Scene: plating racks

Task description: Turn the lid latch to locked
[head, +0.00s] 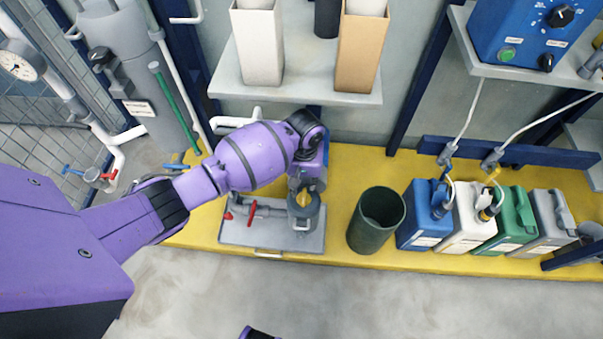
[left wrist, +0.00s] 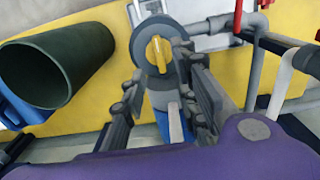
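The lid latch (left wrist: 157,53) is a small yellow handle on a round grey lid (left wrist: 146,62) in the left wrist view. Its bar runs roughly up and down in that picture. In the head view the yellow latch (head: 303,197) shows small on the grey housing, partly covered by my wrist. My left gripper (left wrist: 163,75) is open, its dark fingers apart on either side of the grey body below the latch. The latch stands just beyond the fingertips, and nothing is held. I cannot tell whether the fingers touch the housing. My right gripper is out of view.
The unit stands on a grey plate (head: 270,236) on a yellow bench (head: 340,170), with red-handled valves (head: 251,212) beside it. A dark green bin (head: 372,225) is close on the right, then several jugs (head: 425,222). A shelf (head: 290,97) with tall containers hangs behind.

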